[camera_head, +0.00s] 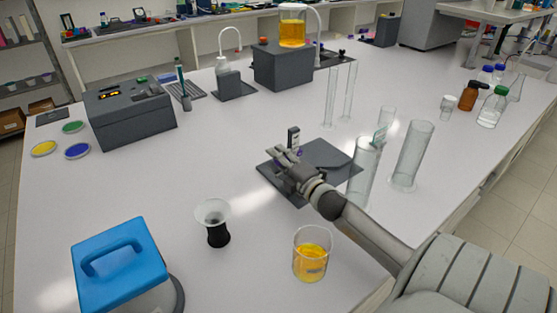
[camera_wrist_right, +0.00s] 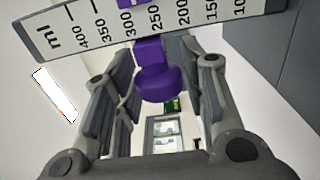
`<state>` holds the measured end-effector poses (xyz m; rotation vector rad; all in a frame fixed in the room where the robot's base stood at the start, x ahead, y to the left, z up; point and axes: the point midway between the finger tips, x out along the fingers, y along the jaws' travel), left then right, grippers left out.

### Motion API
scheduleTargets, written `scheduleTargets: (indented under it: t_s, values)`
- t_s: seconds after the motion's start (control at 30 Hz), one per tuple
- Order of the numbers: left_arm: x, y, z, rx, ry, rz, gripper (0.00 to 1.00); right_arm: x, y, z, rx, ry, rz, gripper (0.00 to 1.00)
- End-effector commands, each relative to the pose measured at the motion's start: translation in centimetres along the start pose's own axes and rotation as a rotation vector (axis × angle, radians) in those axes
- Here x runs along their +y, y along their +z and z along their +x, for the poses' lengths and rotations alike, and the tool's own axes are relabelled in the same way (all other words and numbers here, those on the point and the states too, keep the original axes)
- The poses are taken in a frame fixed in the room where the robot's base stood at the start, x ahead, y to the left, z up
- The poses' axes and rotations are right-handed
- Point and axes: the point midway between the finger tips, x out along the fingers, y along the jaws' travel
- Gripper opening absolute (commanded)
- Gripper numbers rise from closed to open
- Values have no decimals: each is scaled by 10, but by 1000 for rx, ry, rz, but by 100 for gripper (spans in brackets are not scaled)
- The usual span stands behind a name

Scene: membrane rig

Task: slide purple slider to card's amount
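The purple slider (camera_wrist_right: 155,78) shows in the right wrist view as a stem with a round knob. It sits at a white scale (camera_wrist_right: 85,33) marked in ml, with its stem near the 300 and 250 marks. My right gripper (camera_wrist_right: 158,88) is open, its fingers on both sides of the knob with visible gaps. In the head view my right gripper (camera_head: 284,156) is low over a dark grey board (camera_head: 325,153) and hides most of the slider. A small upright dark piece (camera_head: 293,137) stands behind it. I cannot read any card's amount. My left gripper is not in view.
Glass cylinders (camera_head: 411,157) stand right of the board, close to my right arm. A beaker of yellow liquid (camera_head: 311,256) and a black-and-white funnel-shaped vessel (camera_head: 215,224) stand in front. A blue-lidded box (camera_head: 120,262) is front left. The table's middle left is clear.

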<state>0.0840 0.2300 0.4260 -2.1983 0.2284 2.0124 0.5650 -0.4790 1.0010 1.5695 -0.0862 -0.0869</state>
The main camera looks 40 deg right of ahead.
Motion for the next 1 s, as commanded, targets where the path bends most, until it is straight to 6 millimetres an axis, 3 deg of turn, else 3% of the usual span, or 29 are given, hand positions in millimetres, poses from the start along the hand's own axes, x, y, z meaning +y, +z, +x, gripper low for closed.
scheduleTargets:
  t_s: [0.03,0.27,0.47,0.77,1.0]
  values:
    - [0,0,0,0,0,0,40,0,0,0,0,0,0,28]
    - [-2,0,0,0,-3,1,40,0,0,0,0,0,0,0]
    - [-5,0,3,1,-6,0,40,-4,0,0,0,0,1,0]
    - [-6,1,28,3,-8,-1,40,-41,0,0,-1,0,1,0]
    - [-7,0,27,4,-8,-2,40,-41,0,0,0,0,0,0]
